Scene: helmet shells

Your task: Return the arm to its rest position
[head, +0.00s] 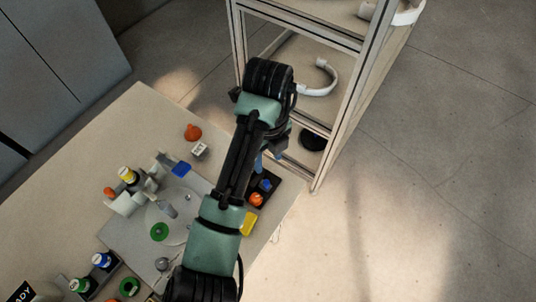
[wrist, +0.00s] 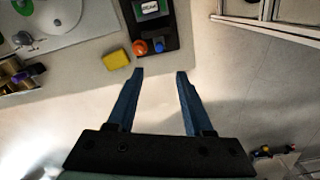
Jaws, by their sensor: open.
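My arm reaches across the right part of the table in the head view, and its wrist hides much of my gripper. In the wrist view my gripper (wrist: 159,73) is open, with two blue fingers apart and nothing between them. The fingertips point toward the table edge, near a black tray (wrist: 172,40). An orange knob (wrist: 140,47) and a blue knob (wrist: 159,46) are at the near end of the tray, just ahead of the fingertips. A yellow block (wrist: 116,60) lies to the left of the tray.
A metal-framed shelf (head: 345,110) holding a white curved band (head: 322,82) stands beyond the arm. Open floor (head: 440,190) lies to the right.

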